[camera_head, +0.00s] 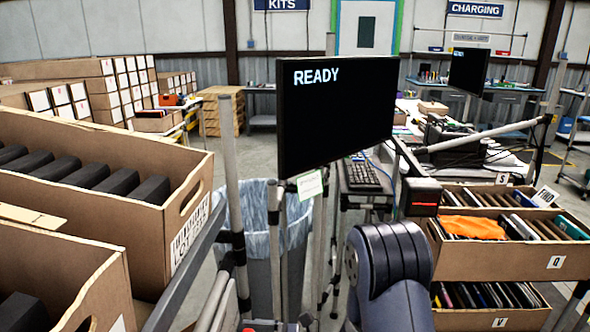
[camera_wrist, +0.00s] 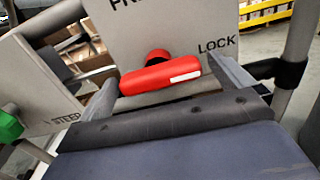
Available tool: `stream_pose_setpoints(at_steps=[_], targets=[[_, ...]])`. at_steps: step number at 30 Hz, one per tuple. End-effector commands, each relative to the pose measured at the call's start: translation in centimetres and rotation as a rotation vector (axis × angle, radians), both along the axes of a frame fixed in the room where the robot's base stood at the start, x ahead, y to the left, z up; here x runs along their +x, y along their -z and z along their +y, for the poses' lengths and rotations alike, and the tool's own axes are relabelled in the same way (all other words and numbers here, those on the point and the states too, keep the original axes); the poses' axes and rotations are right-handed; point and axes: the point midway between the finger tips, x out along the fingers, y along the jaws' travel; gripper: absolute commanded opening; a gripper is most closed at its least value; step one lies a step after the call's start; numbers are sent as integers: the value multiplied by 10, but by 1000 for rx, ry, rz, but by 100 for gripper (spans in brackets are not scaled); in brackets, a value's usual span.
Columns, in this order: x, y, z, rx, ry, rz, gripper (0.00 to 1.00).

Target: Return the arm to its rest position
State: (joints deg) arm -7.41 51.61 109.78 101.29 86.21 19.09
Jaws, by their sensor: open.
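My arm (camera_head: 392,270) rises at the bottom centre of the head view as a rounded dark grey link. Its gripper end does not show there. In the wrist view my gripper (camera_wrist: 166,76) is open, with one finger at the left and one at the right. A red handle (camera_wrist: 160,77) with a white label appears between the fingers, in front of a grey panel (camera_wrist: 175,28) marked LOCK. I cannot tell whether either finger touches the handle. Nothing is visibly held.
Cartons of black items (camera_head: 95,215) stand close on the left. Cartons of upright cases (camera_head: 500,262) stand on the right. A monitor reading READY (camera_head: 338,115) and a lined bin (camera_head: 262,225) are near the centre. A green knob (camera_wrist: 10,126) is left in the wrist view.

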Motion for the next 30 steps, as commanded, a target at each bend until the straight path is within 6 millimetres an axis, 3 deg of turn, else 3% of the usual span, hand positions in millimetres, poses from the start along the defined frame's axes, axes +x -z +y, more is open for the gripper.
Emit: stream_pose_setpoints(at_steps=[20, 30], targets=[[-8, 0, -100, 0, 4, 1, 100], [-5, 0, -47, 1, -6, 1, 100]])
